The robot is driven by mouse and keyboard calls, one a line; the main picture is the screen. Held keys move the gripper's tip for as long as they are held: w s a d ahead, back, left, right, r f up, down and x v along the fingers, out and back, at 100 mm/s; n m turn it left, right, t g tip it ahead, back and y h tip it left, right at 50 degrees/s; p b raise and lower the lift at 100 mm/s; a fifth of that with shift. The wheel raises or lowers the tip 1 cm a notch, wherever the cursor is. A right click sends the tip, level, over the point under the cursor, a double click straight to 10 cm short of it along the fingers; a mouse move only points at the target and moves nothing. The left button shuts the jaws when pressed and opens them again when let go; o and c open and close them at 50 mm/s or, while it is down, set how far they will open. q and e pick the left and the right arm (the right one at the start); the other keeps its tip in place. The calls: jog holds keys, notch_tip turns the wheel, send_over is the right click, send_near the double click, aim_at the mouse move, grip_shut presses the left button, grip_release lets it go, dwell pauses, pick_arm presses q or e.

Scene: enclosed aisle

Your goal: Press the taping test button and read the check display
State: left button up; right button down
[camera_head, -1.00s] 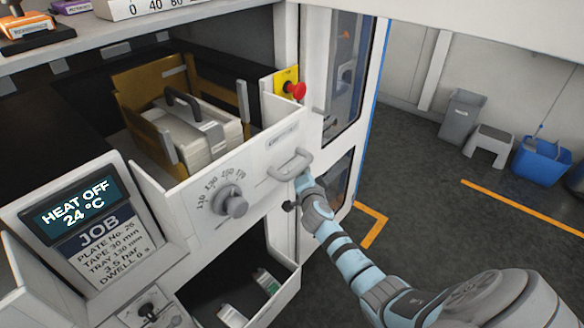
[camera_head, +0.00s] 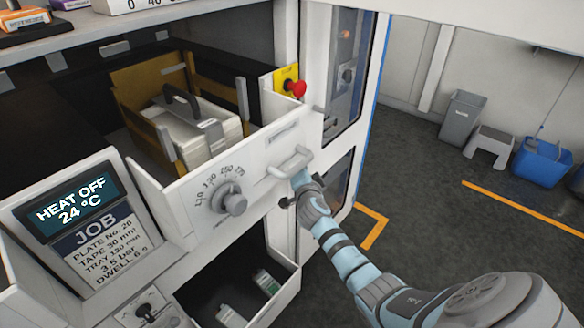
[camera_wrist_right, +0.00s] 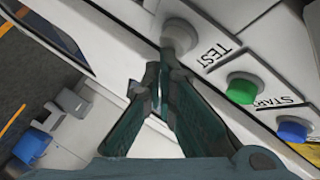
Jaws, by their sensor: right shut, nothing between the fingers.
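A grey round button (camera_wrist_right: 180,36) beside the word TEST shows at the top of the right wrist view. My right gripper (camera_wrist_right: 163,62) is shut and empty, with its fingertips at the lower edge of that button. I cannot tell if they touch it or if it is pushed in. In the head view my right gripper (camera_head: 299,180) is just below the drawer handle, and the button is hidden. A display (camera_head: 72,203) at the left reads HEAT OFF, 24 °C. My left gripper is in neither view.
A green START button (camera_wrist_right: 241,90) and a blue button (camera_wrist_right: 292,131) sit beside the TEST button. The open drawer (camera_head: 180,205) has a handle (camera_head: 290,162) and dial (camera_head: 234,203). A red knob (camera_head: 295,88) is behind it.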

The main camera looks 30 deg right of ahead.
jog(key=shift+w+a+b, duration=0.1)
jog(key=shift+w+b, duration=0.15)
jog(key=shift+b, duration=0.05)
dwell(0.6)
jog(key=shift+s+d, duration=0.25)
jog(key=shift+s, duration=0.6)
jog(key=shift+s+p, duration=0.1)
jog(key=shift+p, duration=0.2)
jog(key=s, duration=0.2)
jog(key=s+d, duration=0.1)
jog(key=s, duration=0.1)
jog(key=shift+s+d+p, duration=0.2)
jog(key=shift+s+p, duration=0.1)
jog(key=shift+p, duration=0.1)
